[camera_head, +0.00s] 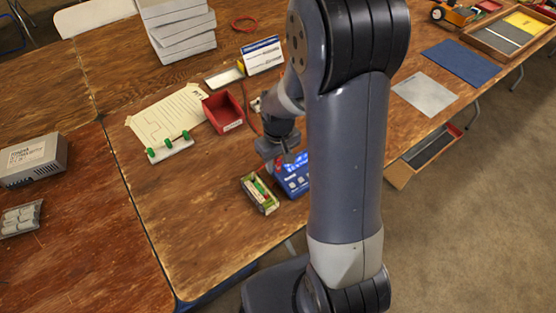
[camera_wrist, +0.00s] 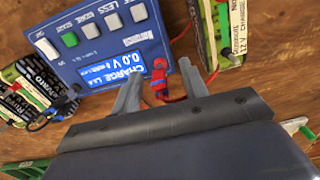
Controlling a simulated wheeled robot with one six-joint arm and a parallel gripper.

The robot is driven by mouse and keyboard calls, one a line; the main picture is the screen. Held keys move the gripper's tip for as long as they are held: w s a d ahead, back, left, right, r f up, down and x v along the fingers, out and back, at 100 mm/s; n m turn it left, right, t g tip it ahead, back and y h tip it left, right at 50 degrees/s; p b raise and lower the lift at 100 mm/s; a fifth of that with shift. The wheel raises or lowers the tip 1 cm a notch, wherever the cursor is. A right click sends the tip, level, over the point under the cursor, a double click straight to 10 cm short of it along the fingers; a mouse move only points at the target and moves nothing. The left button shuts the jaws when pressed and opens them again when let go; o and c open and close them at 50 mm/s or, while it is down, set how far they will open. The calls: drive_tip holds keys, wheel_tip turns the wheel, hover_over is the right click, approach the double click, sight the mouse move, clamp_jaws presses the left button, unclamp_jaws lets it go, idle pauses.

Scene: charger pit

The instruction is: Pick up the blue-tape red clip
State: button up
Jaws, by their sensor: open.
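A red clip (camera_wrist: 159,76) with a blue band, attached to a red wire, shows in the wrist view beside the lower right edge of the blue charger (camera_wrist: 95,40). My gripper (camera_wrist: 162,72) is open, with one finger on each side of the clip. I cannot tell whether either finger touches it. The charger's display reads 0.0 V. In the head view my gripper (camera_head: 282,150) hangs over the table just above the charger (camera_head: 296,178), and the arm covers part of the charger.
A battery pack (camera_wrist: 38,85) with dark leads lies left of the charger in the wrist view, and another pack (camera_wrist: 232,25) lies right.

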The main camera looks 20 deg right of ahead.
drive_tip(key=c, duration=0.9)
drive_tip(key=shift+o, duration=0.2)
wheel_tip(320, 180, up, 10)
drive_tip(key=shift+r, duration=0.1)
